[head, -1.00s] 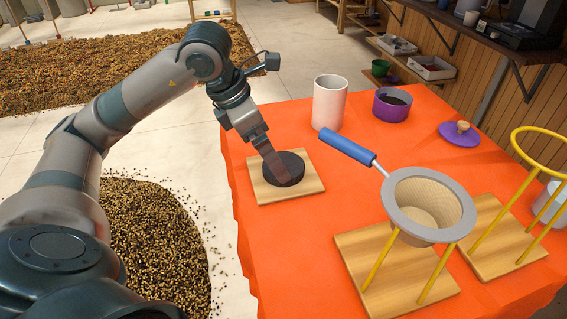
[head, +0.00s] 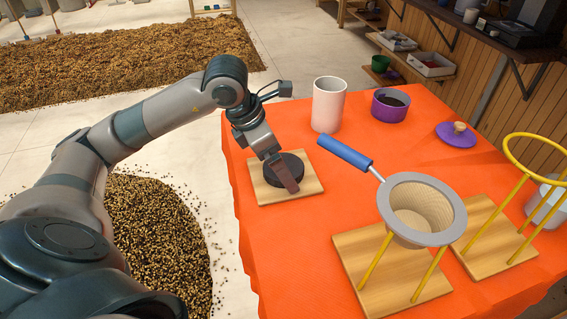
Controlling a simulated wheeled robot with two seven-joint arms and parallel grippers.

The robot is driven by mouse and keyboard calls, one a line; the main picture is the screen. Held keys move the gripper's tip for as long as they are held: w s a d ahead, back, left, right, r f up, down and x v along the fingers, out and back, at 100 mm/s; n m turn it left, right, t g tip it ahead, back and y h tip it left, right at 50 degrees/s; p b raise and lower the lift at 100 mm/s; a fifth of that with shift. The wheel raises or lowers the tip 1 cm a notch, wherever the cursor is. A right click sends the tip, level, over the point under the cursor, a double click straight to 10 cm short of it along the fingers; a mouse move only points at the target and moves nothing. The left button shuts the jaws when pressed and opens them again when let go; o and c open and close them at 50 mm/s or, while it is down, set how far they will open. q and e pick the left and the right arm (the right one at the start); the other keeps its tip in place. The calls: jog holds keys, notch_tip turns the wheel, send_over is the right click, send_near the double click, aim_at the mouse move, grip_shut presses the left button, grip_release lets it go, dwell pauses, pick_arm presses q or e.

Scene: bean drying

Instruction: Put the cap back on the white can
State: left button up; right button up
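The white can (head: 329,106) stands upright on the orange table, behind the small wooden board. The inside of its top rim shows, with no cap on it. A dark round disc, which looks like the cap (head: 291,162), lies on the small wooden board (head: 270,192). My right gripper is not in view.
A purple bowl (head: 390,105) with dark contents and a purple lid (head: 456,136) stand at the back right. A strainer with a blue handle (head: 345,152) sits on a yellow stand in front. Another yellow stand (head: 528,218) is at the right. Orange cloth (head: 310,235) is bare at front left.

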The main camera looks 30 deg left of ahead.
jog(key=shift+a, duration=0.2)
pick_arm(q)
jog(key=c, duration=1.1)
jog(key=shift+c, duration=0.2)
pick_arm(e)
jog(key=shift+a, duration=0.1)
pick_arm(q)
jog(key=shift+r, duration=0.1)
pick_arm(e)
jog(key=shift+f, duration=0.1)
pick_arm(q)
jog(key=shift+w+r+b, duration=0.1)
jog(key=shift+r+b, duration=0.3)
jog(key=shift+r, duration=0.4)
notch_tip(320, 180, up, 8)
jog(key=b, duration=0.2)
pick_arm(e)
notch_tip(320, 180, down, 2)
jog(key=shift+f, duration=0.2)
pick_arm(q)
jog(key=shift+r, duration=0.1)
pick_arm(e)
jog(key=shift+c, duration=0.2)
